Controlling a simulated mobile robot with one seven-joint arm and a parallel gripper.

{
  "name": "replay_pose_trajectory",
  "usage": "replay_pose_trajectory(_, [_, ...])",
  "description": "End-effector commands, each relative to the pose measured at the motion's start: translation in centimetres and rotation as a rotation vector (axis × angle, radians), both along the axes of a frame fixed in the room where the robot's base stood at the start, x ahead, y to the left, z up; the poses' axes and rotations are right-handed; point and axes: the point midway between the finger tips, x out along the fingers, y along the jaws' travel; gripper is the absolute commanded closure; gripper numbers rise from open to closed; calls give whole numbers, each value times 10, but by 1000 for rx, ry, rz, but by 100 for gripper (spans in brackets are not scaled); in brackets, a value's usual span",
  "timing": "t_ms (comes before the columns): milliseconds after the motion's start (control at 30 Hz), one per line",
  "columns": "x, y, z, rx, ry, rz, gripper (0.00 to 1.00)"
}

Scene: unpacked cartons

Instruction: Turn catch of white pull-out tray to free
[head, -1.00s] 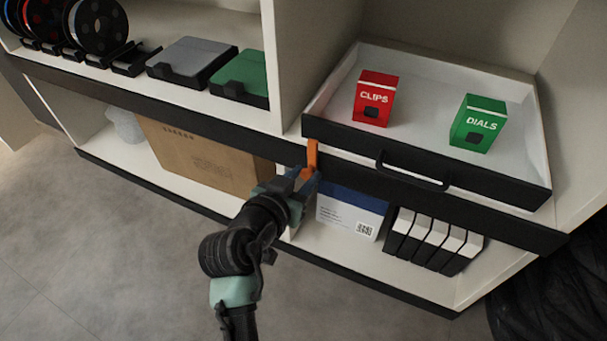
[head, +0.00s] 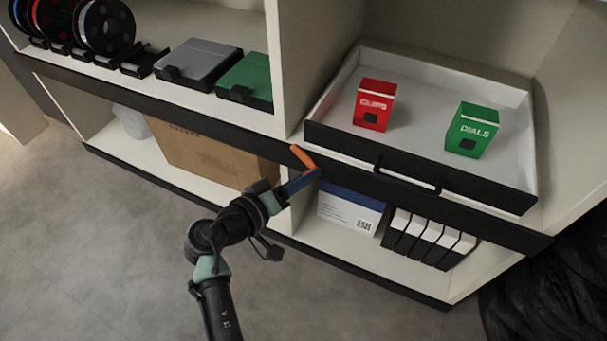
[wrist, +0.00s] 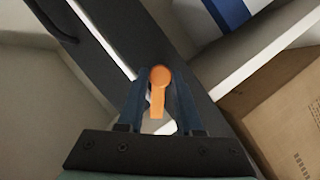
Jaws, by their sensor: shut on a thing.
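The white pull-out tray (head: 420,85) with a black front and handle (head: 405,179) sits on the upper shelf at right. The orange catch (head: 303,157) is at the left end of the tray's front, on the black shelf edge. In the head view it is tilted, its upper end leaning left. My gripper (head: 313,175) is at the catch, with its blue fingers reaching in from the lower left. In the wrist view the catch (wrist: 158,90) stands between the two fingers (wrist: 158,105), which are shut on it.
A red CLIPS box (head: 373,104) and a green DIALS box (head: 471,130) stand in the tray. Below are a cardboard carton (head: 215,155), a blue-and-white box (head: 350,209) and several black-and-white boxes (head: 430,238). The floor in front is clear.

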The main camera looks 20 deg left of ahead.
Motion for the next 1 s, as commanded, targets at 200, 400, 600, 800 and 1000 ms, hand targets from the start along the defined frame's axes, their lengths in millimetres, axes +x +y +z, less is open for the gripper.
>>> replay_pose_trajectory(200, [0,2,-2,-211,8,0,100])
replay_pose_trajectory(400, [0,2,-4,-394,13,0,100])
replay_pose_trajectory(600, [0,3,-5,-552,19,0,100])
replay_pose_trajectory(800, [0,2,-6,-667,24,0,100])
replay_pose_trajectory(1000, [0,2,-7,-734,26,-1,100])
